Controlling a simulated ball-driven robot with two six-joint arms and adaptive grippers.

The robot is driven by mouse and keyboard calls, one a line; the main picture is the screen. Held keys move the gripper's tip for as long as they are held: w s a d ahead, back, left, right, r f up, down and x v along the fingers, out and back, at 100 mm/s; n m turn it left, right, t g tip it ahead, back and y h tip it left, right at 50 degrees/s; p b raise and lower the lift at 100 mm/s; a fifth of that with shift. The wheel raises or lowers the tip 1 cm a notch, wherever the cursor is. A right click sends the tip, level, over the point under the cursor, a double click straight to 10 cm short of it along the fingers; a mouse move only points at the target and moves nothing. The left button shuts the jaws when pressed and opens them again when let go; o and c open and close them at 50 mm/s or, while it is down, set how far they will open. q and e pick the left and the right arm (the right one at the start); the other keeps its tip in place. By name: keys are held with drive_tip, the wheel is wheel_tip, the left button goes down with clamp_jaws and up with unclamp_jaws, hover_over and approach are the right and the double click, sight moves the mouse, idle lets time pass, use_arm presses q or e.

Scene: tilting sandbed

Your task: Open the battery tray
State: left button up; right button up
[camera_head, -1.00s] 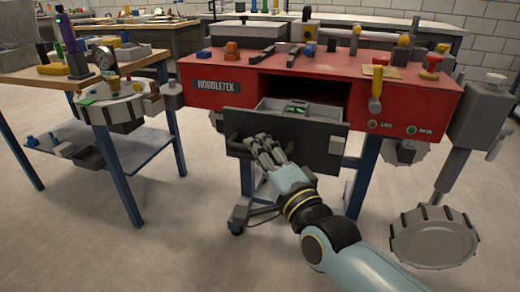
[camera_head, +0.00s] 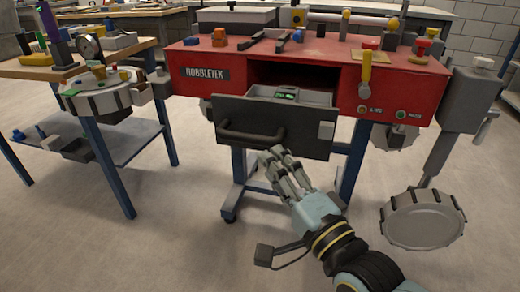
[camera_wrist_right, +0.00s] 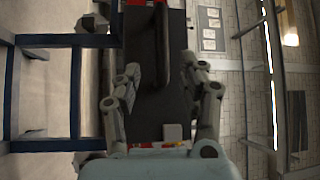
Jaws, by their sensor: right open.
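The battery tray (camera_head: 310,137) is a dark-fronted drawer that stands pulled out of the red HOBBLETEK bench. Part of its grey inside shows, with a small green item (camera_head: 287,95) in it. A dark bar handle (camera_head: 250,137) is on the left of the front. My right gripper (camera_head: 275,155) is open and empty, just below and in front of the tray front, apart from the handle. In the right wrist view, its spread fingers (camera_wrist_right: 160,82) flank the dark front and handle (camera_wrist_right: 162,50). My left gripper is not in view.
The red bench (camera_head: 345,75) carries loose parts and a yellow-handled lever (camera_head: 365,75). A wooden side table (camera_head: 45,70) with a gauge (camera_head: 89,47) stands at left. A round grey plate (camera_head: 422,218) is low at right. The floor in front is mostly clear.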

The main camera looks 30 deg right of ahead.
drive_tip(key=s, duration=0.2)
drive_tip(key=shift+s+a+f, duration=0.1)
drive_tip(key=shift+s+f, duration=0.1)
drive_tip(key=shift+s, duration=0.2)
